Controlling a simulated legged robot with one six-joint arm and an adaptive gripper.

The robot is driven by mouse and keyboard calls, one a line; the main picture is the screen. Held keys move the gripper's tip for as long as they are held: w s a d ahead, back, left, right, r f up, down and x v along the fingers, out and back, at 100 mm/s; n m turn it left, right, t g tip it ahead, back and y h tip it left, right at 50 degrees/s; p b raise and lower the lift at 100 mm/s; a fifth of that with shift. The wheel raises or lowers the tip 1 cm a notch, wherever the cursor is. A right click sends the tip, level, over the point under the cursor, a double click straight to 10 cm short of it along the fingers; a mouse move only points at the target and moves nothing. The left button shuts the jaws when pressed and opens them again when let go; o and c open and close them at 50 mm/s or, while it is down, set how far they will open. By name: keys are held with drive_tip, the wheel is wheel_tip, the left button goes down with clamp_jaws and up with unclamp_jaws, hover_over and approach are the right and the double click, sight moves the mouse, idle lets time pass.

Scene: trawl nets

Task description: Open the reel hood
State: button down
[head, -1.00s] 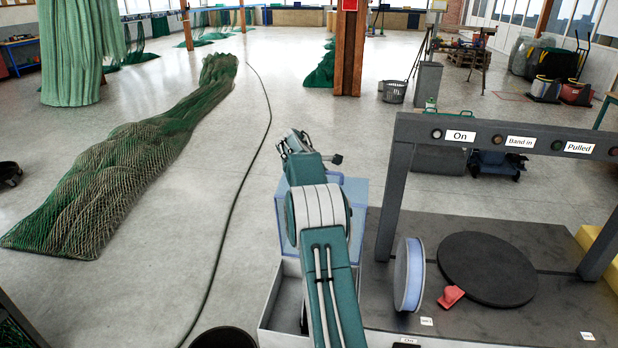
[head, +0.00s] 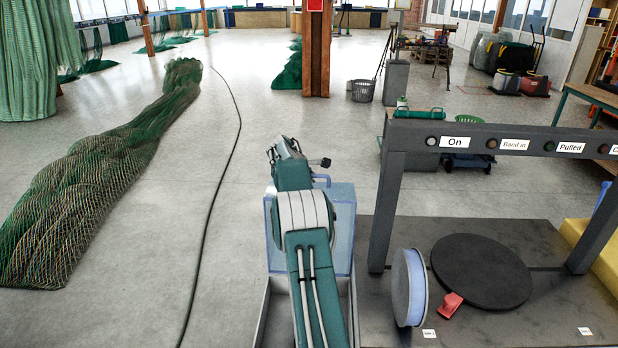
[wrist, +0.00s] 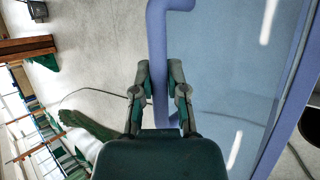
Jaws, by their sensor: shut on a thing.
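The reel hood is a clear, pale blue box-like cover with a blue frame (head: 343,235), partly hidden behind my arm in the head view. It stands raised at the far end of a pale open-topped base (head: 352,310), whose inside shows in front of it. In the wrist view, its clear panel (wrist: 225,70) fills the right side. A blue bar handle (wrist: 157,35) runs down its left edge, and my gripper (wrist: 159,85) is shut on it, one finger on each side. In the head view my fingers are hidden; a bit of handle (head: 323,180) shows.
Right of the hood, a dark bench (head: 465,320) carries a pale blue reel (head: 415,288), a black disc (head: 482,272) and a red piece (head: 450,304). A grey frame (head: 387,210) with labelled lamps stands over it. Green netting (head: 90,190) and a cable (head: 222,165) lie left on open floor.

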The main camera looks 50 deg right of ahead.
drive_tip(key=shift+r, duration=0.15)
drive_tip(key=c, duration=0.6)
unclamp_jaws()
drive_tip(key=shift+c, duration=0.2)
drive_tip(key=v, duration=1.1)
drive_tip(key=shift+a+r, duration=0.25)
